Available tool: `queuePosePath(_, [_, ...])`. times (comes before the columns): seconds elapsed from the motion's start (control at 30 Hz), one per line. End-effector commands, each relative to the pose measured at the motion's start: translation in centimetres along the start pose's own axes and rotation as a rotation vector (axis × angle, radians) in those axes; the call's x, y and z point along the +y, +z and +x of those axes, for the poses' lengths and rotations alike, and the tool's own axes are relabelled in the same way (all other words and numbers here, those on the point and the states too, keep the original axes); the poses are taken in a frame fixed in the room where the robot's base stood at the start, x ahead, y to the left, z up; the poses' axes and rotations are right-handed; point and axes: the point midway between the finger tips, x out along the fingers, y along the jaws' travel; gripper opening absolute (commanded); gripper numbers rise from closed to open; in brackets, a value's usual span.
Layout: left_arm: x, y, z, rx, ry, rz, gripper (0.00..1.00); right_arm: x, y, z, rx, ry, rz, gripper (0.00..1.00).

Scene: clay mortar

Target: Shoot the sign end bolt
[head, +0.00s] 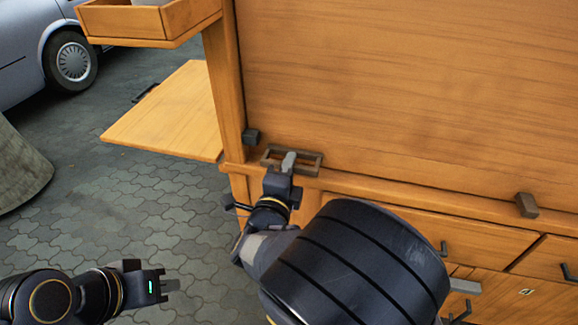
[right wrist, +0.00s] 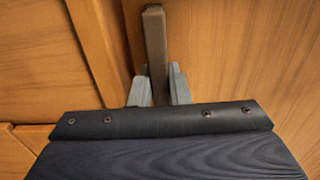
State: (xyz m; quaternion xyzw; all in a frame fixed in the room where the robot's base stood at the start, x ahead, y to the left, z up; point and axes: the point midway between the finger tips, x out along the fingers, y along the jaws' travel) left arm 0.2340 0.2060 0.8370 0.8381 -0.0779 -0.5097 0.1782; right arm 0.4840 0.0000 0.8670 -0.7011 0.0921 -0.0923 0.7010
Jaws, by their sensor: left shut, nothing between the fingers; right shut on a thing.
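The sign is a large wooden panel (head: 400,90) in the head view. A brown rectangular metal frame (head: 315,158), apparently the end bolt, lies on the ledge at the panel's lower left. My right gripper (head: 289,160) is at this frame. In the right wrist view, my right gripper's grey fingers (right wrist: 157,88) are shut on a brown bar (right wrist: 154,35). How far the bolt is shot cannot be told. My left gripper (head: 170,285) is shut and empty, low at the left, away from the cabinet.
Brown blocks sit by the panel's lower edge at left (head: 251,136) and right (head: 527,204). Drawers (head: 470,240) with handles lie below the ledge. A wooden side shelf (head: 165,115) and tray (head: 150,20) stick out left. Paving (head: 130,215) is open there; a car (head: 30,50) stands behind.

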Motion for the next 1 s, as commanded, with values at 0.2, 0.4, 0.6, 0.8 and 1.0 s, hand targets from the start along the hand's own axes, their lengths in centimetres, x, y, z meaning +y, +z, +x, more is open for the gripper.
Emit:
queuePosePath(0.2, [-0.5, 0.6, 1.1, 0.0, 0.0, 0.0, 0.0, 0.4, 3.2, 0.0, -0.001, 0.0, 0.005, 0.0])
queuePosePath(0.4, [-0.7, 0.7, 1.4, 0.0, 0.0, 0.0, 0.0, 0.1, 5.2, 0.0, -0.001, 0.001, 0.003, 0.0])
queuePosePath(0.6, [-0.6, 0.7, 1.4, 0.0, 0.0, 0.0, 0.0, 0.0, 5.4, -0.1, -0.004, 0.001, 0.002, 0.0])
queuePosePath(0.8, [-0.6, 0.7, 1.4, 0.0, 0.0, 0.0, 0.0, 0.0, 5.3, -0.1, -0.004, 0.001, 0.001, 0.35])
queuePosePath(1.0, [-0.6, 0.7, 1.4, 0.0, 0.0, 0.0, 0.0, 0.0, 5.2, 0.0, -0.001, 0.0, 0.001, 0.38])
